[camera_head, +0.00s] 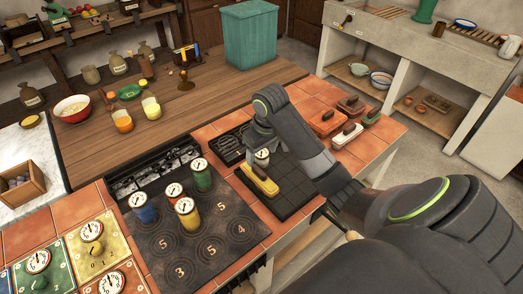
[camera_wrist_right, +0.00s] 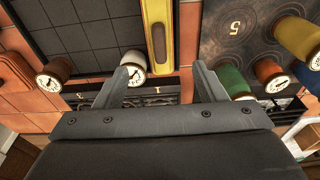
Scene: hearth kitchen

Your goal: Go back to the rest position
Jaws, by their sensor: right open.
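My right arm reaches in from the right in the head view. Its gripper (camera_head: 256,140) is above the back left corner of a dark gridded tray (camera_head: 292,183). In the right wrist view the two fingers (camera_wrist_right: 160,68) are apart with nothing held between them. A white canister with a dial (camera_wrist_right: 133,66) is close to the left finger; whether they touch cannot be told. A yellow block with a dark handle (camera_head: 258,180) lies on the tray's left side; its end shows past the fingers in the wrist view (camera_wrist_right: 159,40). My left gripper is not in view.
A dark numbered plate (camera_head: 205,255) with several coloured canisters lies left of the tray. Orange and pale handled blocks (camera_head: 327,122) lie to the right. A teal bin (camera_head: 250,35) stands at the back. The wooden counter (camera_head: 210,95) has free room before it.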

